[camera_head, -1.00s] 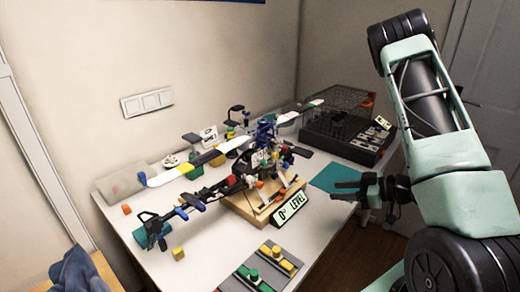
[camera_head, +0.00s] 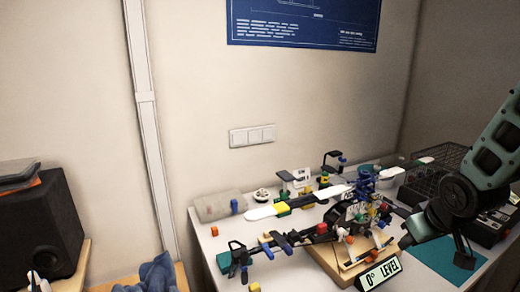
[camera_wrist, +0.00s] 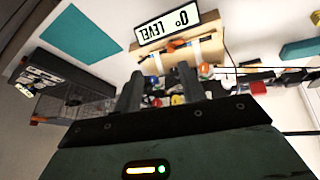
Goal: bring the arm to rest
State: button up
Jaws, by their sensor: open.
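My arm (camera_head: 490,150) reaches in from the right edge in the head view, bent above the right part of the table. My gripper (camera_wrist: 172,92) shows in the wrist view with its two dark fingers apart and nothing visibly between them. In the head view I cannot clearly make out the fingers. The rotor model on its wooden base (camera_head: 342,262) stands on the table, left of my arm. It is upside down beyond the fingers in the wrist view. A sign reading "0° LEVEL" (camera_head: 379,274) leans at the base's front; it also shows in the wrist view (camera_wrist: 178,32).
A wire cage (camera_head: 436,165) stands at the back right, partly behind my arm. A teal mat (camera_head: 440,252) lies below my arm. A grey case (camera_head: 218,206) lies at the table's left. A black speaker (camera_head: 42,232) stands far left. Blue cloth (camera_head: 158,272) lies near it.

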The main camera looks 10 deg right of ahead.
jog(key=s+a+r+n+g+y, duration=0.1)
jog(key=s+a+r+n+g, duration=0.1)
jog(key=s+a, duration=0.8)
jog(key=s+a+r+n+g, duration=0.2)
jog(key=s+a, duration=0.8)
jog(key=a, duration=0.6)
jog(key=shift+r+n+g+y, duration=0.35)
jog(key=shift+n+g, duration=0.35)
jog(key=shift+n, duration=0.5)
jog(key=shift+s, duration=0.1)
